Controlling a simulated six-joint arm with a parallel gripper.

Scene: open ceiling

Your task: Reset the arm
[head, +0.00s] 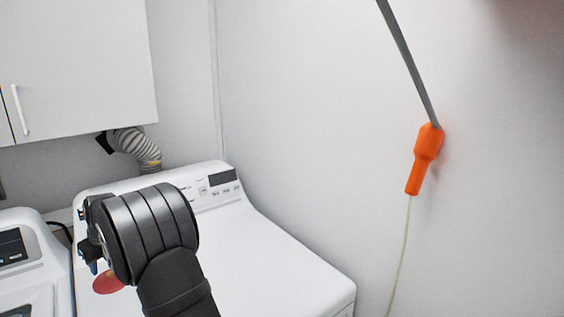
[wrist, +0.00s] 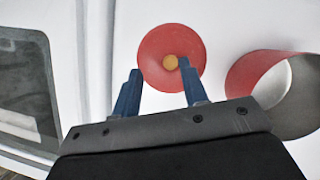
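My arm (head: 150,235) reaches over the white washer-like machine in the head view, and its black wrist hides most of the gripper there. In the wrist view my gripper (wrist: 160,72) shows two blue fingers set apart, with nothing held between them. A red disc (wrist: 156,48) with a small orange centre lies beyond the fingertips on a white surface. A red disc (head: 107,284) also shows on the machine top in the head view, partly hidden by my arm.
A red round piece with a grey hollow (wrist: 285,88) is right of the fingers. A second appliance (head: 30,255) stands at left. A white cabinet (head: 80,65) hangs above, near a striped hose (head: 135,147). An orange-handled tool (head: 425,160) hangs on the right wall. The machine's right top is clear.

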